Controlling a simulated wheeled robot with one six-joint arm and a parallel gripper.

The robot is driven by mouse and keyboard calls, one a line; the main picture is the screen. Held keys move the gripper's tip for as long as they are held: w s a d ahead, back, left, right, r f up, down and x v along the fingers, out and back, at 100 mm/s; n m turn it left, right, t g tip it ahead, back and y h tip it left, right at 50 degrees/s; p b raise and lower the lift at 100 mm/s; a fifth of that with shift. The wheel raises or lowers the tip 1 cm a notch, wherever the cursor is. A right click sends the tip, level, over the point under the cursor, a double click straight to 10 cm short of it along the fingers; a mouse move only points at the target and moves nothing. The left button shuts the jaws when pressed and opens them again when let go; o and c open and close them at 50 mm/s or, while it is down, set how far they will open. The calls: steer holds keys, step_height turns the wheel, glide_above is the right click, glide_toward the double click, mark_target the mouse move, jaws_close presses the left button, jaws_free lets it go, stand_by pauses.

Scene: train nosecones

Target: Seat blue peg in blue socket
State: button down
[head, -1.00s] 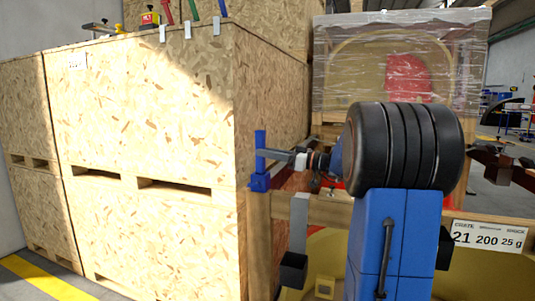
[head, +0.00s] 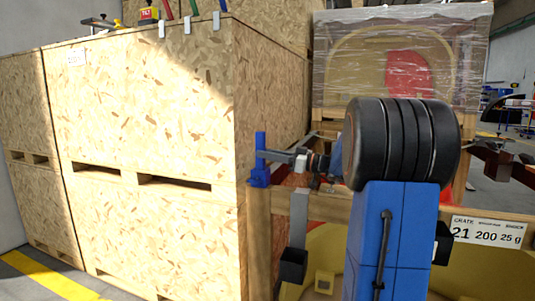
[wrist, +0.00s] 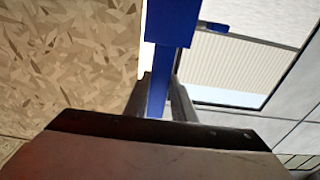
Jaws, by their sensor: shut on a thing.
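The blue peg (head: 260,141) stands upright in the head view, left of my arm. My gripper (head: 268,155) comes from the right and is shut on it at mid-height. The blue socket (head: 259,179) is a wider blue piece on top of a wooden post, directly below the peg. The peg's lower end meets the socket in the picture; how deep it sits is hidden. In the wrist view my gripper (wrist: 158,98) has its fingers on both sides of the narrow blue peg (wrist: 157,85). A wider blue block shows at the top there.
Large chipboard crates (head: 150,120) fill the left, close to the peg. Red, blue and green pieces with grey clips (head: 190,26) hang on their top edge. A plastic-wrapped crate (head: 440,60) stands behind. A wooden rail (head: 325,207) runs right from the post.

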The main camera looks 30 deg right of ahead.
steer(key=shift+f, duration=0.2)
steer(key=c, duration=1.4)
jaws_free()
step_height(320, 180, up, 10)
